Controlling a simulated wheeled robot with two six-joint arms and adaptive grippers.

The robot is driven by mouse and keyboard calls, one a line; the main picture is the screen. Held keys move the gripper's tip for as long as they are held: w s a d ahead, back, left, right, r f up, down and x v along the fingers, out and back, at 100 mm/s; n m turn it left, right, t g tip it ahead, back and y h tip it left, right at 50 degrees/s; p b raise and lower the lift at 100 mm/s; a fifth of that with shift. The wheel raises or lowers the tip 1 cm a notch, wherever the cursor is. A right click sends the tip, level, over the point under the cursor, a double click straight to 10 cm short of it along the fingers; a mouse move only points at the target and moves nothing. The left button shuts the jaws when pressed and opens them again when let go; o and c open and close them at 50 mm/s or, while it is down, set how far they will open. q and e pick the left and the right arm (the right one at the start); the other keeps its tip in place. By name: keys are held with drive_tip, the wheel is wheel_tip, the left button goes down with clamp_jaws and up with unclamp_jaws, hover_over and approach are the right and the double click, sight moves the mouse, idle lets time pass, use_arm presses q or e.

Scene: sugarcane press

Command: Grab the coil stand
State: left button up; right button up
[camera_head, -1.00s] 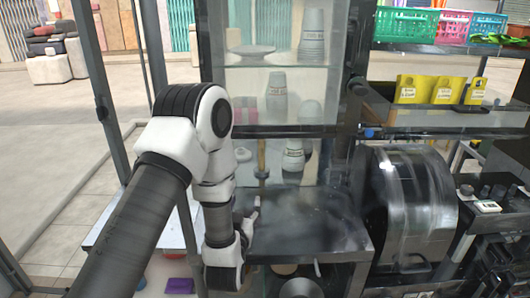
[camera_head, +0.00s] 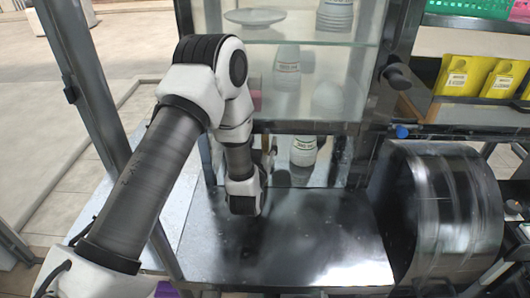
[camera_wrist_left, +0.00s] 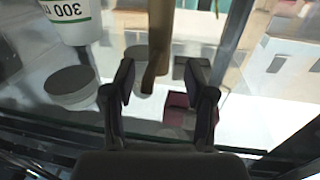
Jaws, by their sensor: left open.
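A slim brown upright post (camera_wrist_left: 159,42), perhaps part of the coil stand, shows in the left wrist view ahead of my left gripper (camera_wrist_left: 158,78). The gripper is open, and the post's lower end appears between its two fingers in the picture. I cannot tell whether they touch. In the head view my left wrist hangs above the dark metal counter (camera_head: 300,250), in front of the glass cabinet's lower opening, and hides most of the gripper and the post. My right gripper is not in view.
A white labelled bottle (camera_head: 304,150) stands in the cabinet's lower level; it also shows in the left wrist view (camera_wrist_left: 75,20). A glass shelf (camera_head: 300,38) is above. A round grey lid (camera_wrist_left: 71,84) is beside the post. A metal drum machine (camera_head: 440,210) stands right.

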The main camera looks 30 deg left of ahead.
sight(264, 139)
use_arm(q)
drive_tip(key=x, duration=0.3)
drive_tip(key=shift+w+f, duration=0.25)
drive_tip(key=shift+f, duration=0.1)
drive_tip(key=shift+s+r, duration=0.1)
drive_tip(key=shift+s, duration=0.05)
drive_tip(key=shift+s+d+r, duration=0.1)
drive_tip(key=c, duration=0.4)
drive_tip(key=shift+s, duration=0.1)
drive_tip(key=c, duration=0.6)
clamp_jaws()
